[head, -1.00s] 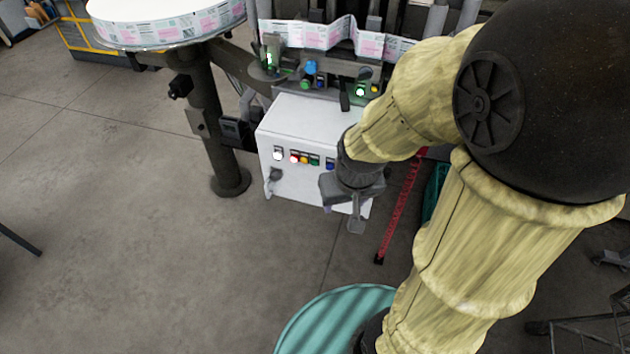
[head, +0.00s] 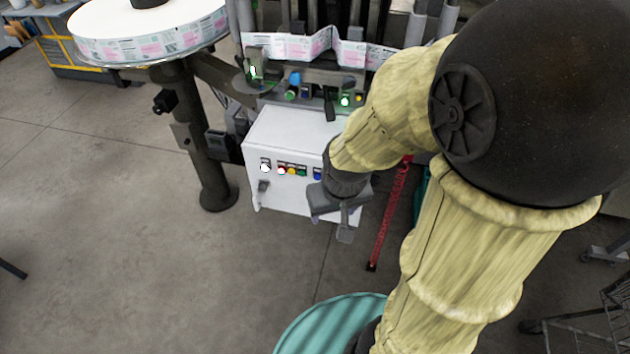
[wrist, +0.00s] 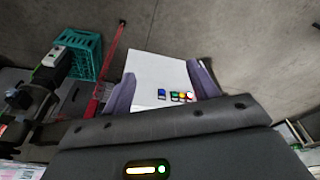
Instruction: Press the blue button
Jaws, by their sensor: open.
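The blue button (head: 317,173) is at the right end of a row of coloured buttons on the front of a white control box (head: 262,194). My gripper (head: 328,220) is just right of it in the head view, in front of the box's right part. In the wrist view the blue button (wrist: 162,93) lies between the two spread fingers of my gripper (wrist: 165,85), nearer the left one. The fingers are open with nothing between them but the view of the box. The gripper appears apart from the button, though the exact gap is hard to tell.
Green, yellow, red and white buttons sit beside the blue one. A label reel (head: 150,45) on a dark post (head: 205,150) stands left. A red strip (head: 388,220) and a teal crate (wrist: 85,55) are right of the box. Grey floor lies open at left.

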